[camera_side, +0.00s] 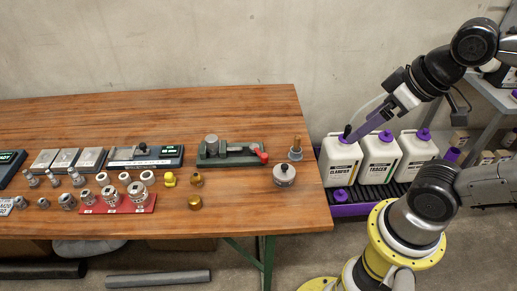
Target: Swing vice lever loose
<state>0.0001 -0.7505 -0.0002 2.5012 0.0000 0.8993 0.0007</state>
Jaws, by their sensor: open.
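The vice (215,155) has a dark green base and sits near the right end of the wooden bench. A grey cylindrical part (211,143) stands upright at its left end. The vice lever (259,153) is red and sticks out at the vice's right end; its exact angle is hard to tell at this size. My gripper (353,129) has long purple fingers. It is open and reaches down-left, right of the bench, in front of or above the white jugs. It is well apart from the lever, and nothing shows between its fingers.
White jugs with purple caps (380,162) stand in a purple-edged tray (350,210) beside the bench. A brass-topped post (295,148) and a round metal part (284,175) stand right of the vice. Several fittings and a red block (88,211) fill the left.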

